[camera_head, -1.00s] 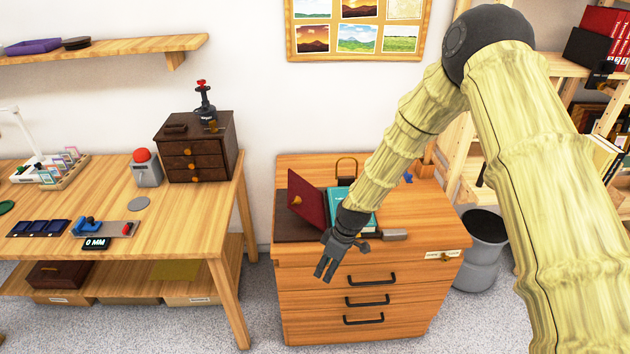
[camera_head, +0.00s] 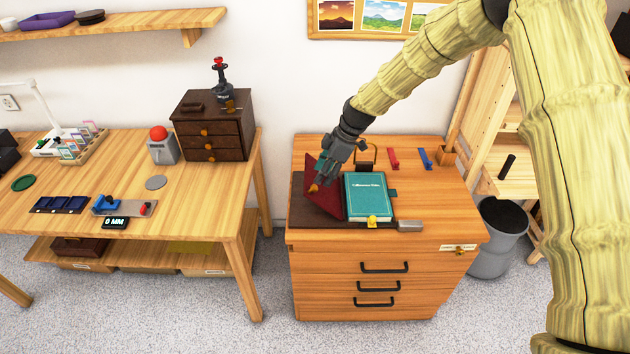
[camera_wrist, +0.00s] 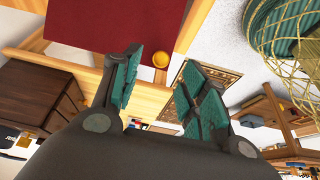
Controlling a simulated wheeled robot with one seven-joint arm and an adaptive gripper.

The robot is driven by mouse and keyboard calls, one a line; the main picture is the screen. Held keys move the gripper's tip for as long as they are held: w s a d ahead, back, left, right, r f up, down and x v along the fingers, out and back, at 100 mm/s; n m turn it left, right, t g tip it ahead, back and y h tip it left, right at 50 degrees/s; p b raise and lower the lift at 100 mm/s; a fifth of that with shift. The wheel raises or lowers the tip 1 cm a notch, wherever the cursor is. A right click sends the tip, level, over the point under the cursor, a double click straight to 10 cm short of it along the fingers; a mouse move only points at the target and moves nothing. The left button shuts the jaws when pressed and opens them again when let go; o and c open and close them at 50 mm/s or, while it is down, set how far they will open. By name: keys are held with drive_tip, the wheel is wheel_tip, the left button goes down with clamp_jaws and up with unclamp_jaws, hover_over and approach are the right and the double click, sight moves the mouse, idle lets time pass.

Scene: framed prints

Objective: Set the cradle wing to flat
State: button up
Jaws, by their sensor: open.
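The cradle wing is a dark red panel (camera_head: 328,202) standing tilted up at the left of the teal book (camera_head: 368,196), above a dark brown base (camera_head: 299,212). A small gold knob (camera_head: 313,188) is near its left edge. My gripper (camera_head: 325,169) is open and hangs over the wing's upper part, hiding some of it. In the wrist view the wing (camera_wrist: 115,25) and its gold knob (camera_wrist: 160,60) lie just beyond my open fingers (camera_wrist: 160,82). The knob shows between the fingertips, and nothing is gripped.
The wooden cabinet top (camera_head: 420,205) also bears a brass-coloured loop (camera_head: 364,155), a grey block (camera_head: 410,226), and red (camera_head: 393,158) and blue (camera_head: 425,158) items. A workbench (camera_head: 190,195) with a dark drawer box (camera_head: 212,130) stands left. A grey bin (camera_head: 497,245) stands right.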

sight(315, 187)
drive_tip(key=shift+p+x, duration=0.75)
drive_tip(key=shift+x, duration=2.05)
